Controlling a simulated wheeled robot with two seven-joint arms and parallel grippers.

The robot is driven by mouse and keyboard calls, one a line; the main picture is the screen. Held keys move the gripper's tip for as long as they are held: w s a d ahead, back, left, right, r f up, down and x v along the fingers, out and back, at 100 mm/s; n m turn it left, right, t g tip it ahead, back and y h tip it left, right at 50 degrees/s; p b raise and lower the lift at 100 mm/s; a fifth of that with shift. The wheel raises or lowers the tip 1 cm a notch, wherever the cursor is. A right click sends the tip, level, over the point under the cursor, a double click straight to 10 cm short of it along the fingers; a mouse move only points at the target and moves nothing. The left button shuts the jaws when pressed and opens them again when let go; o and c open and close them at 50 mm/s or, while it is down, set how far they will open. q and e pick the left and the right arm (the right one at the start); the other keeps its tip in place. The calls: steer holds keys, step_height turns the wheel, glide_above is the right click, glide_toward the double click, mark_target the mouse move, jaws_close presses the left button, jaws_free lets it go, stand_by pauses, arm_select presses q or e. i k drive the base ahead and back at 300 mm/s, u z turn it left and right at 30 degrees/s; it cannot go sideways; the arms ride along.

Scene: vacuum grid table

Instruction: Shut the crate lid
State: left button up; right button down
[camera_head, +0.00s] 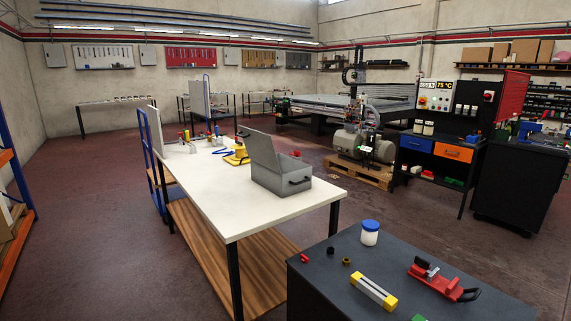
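The grey crate (283,182) stands on the white-topped table (205,205), toward its right edge. Its lid (259,148) is raised and leans up from the crate's left side, so the crate is open. A dark handle shows on the crate's front right face, and another dark piece sits at the lid's top edge. The inside of the crate is mostly hidden by its walls and lid. Neither of my grippers shows in the head view.
A yellow tool (236,156) and small items lie behind the crate on the table. The table's near part is clear. A dark bench (330,285) in front holds a white jar with blue lid (370,233), a yellow-and-white block (374,291) and a red clamp (442,281).

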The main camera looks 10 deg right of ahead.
mark_target(259, 145)
steer(key=z, duration=0.1)
steer(key=i, duration=0.15)
steer(key=u, duration=0.45)
steer(key=k, duration=0.55)
steer(key=u, duration=0.35)
steer(key=i, duration=1.2)
steer(key=z, duration=0.9)
